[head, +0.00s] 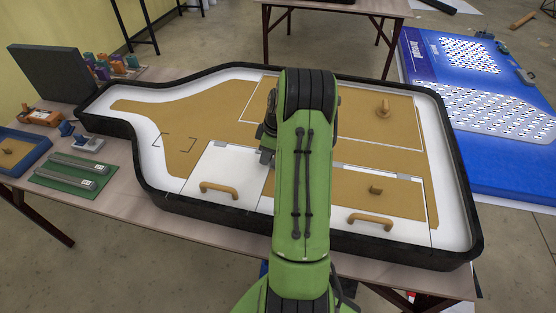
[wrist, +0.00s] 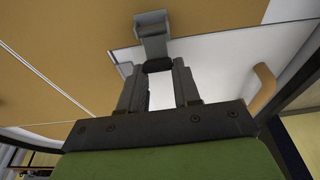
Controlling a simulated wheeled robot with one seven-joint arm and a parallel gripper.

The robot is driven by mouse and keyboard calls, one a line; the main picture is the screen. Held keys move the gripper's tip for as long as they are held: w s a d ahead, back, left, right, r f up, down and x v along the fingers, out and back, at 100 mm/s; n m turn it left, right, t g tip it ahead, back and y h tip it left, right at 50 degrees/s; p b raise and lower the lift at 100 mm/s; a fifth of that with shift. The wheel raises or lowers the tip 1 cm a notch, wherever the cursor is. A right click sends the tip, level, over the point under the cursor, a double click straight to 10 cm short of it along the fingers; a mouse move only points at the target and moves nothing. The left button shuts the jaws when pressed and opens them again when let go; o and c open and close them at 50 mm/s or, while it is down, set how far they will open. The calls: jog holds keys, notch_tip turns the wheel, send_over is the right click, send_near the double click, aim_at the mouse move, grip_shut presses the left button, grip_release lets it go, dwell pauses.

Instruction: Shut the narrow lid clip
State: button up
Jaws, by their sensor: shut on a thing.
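A grey lid clip (wrist: 152,32) stands at the edge of a white lid (wrist: 225,65), beside the tan panel, in the wrist view. My gripper (wrist: 158,66) has its dark fingertips at the near end of this clip and is shut on it. The fingertips cover that end, so the exact contact is hidden. In the head view my gripper (head: 266,156) is at the inner corner of the left white lid (head: 226,165), partly hidden by my green arm. I cannot tell the clip apart from the fingers there. A wooden handle (head: 219,190) is on this lid.
Wooden knobs (head: 383,108) rise from the tan panel. The black raised rim (head: 150,190) surrounds the bottle-shaped box. Small items and a green mat (head: 55,180) lie at left.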

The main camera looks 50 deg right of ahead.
jog(key=shift+a+b+x, duration=0.2)
jog(key=shift+b+x, duration=0.4)
jog(key=shift+x, duration=0.4)
jog(key=o, duration=0.9)
jog(key=shift+w+d, duration=0.1)
jog(key=shift+p+v, duration=1.3)
jog(key=shift+v, duration=0.8)
jog(key=shift+r, duration=0.1)
jog(key=p+v, duration=0.2)
jog(key=v, duration=0.2)
jog(key=shift+w+p, duration=0.1)
jog(key=shift+p, duration=0.3)
